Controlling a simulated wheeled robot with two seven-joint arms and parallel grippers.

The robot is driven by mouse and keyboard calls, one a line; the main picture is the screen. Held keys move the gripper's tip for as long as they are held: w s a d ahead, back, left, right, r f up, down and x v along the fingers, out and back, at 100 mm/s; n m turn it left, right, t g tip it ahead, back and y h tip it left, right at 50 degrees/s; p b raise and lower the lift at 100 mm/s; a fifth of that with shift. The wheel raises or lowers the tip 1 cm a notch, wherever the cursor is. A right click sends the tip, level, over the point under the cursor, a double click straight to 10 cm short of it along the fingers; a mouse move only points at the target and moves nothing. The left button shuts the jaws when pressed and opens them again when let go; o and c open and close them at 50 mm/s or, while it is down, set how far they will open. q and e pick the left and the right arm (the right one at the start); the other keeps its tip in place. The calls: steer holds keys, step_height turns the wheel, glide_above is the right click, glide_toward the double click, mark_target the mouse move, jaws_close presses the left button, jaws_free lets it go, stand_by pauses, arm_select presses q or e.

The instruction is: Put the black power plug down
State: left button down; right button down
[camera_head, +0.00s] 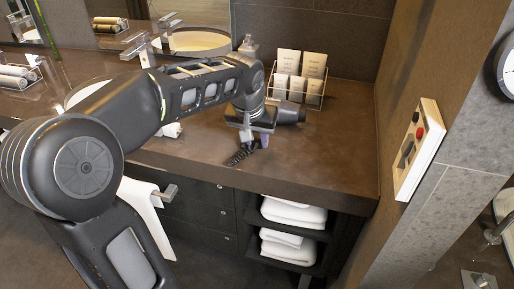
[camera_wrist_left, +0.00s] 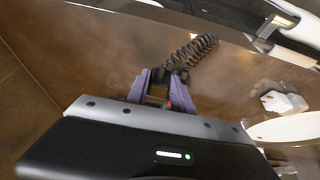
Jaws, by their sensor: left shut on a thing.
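My left gripper (camera_head: 257,143) is over the front part of the brown counter, pointing down. In the left wrist view its purple fingers (camera_wrist_left: 165,92) are shut on the black power plug, whose body is mostly hidden between them. The plug's coiled black cord (camera_wrist_left: 192,52) sticks out past the fingertips. In the head view the cord (camera_head: 241,153) shows at the lower left of the gripper, close above or on the counter near its front edge. I cannot tell whether the plug touches the counter. My right gripper is not in view.
The counter (camera_head: 345,125) is clear to the right. A rack of cards and packets (camera_head: 299,80) stands behind the gripper. A white plug (camera_wrist_left: 284,102) lies on the counter to the left in the head view, near the basin. A white panel (camera_head: 421,150) is on the right wall.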

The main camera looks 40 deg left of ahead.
arm_select(q)
steer(key=shift+f, duration=1.85)
steer(key=shift+f, duration=0.1)
steer(key=shift+f+b, duration=0.15)
steer(key=shift+b, duration=0.15)
steer(key=c, duration=1.1)
jaws_free()
steer(key=shift+r+p, duration=0.3)
steer(key=shift+r, duration=0.05)
steer(key=v, duration=1.1)
steer(key=shift+r, duration=0.4)
